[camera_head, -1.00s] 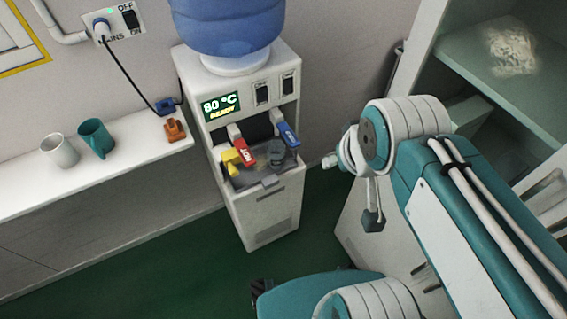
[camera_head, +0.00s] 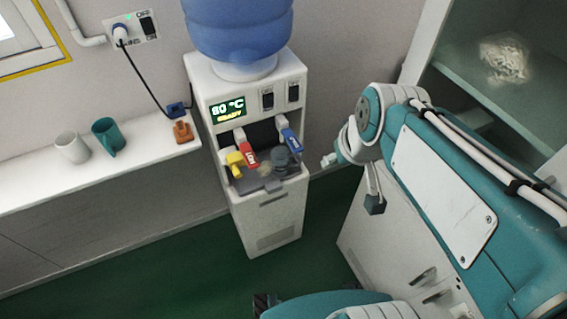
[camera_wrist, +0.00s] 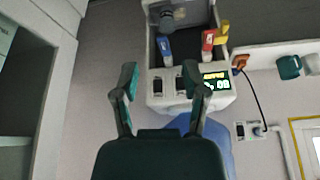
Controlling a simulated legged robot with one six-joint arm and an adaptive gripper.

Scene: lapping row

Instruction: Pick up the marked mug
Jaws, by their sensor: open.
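A white mug (camera_head: 72,147) and a teal mug (camera_head: 108,137) stand upright side by side on the white shelf (camera_head: 30,190) at the left of the head view. A grey cup (camera_head: 283,162) sits in the tap bay of the water dispenser. No mark can be made out on any of them. In the wrist view the teal mug (camera_wrist: 288,67) and white mug (camera_wrist: 313,64) are at the right edge, and the grey cup (camera_wrist: 167,20) is at the top. My gripper (camera_wrist: 160,82) is open and empty, its fingers in front of the dispenser and apart from every mug.
The water dispenser (camera_head: 265,215) has a blue bottle, a display reading 80 °C and red, blue and yellow levers. An open cabinet (camera_head: 480,90) stands at the right. Green floor is clear between.

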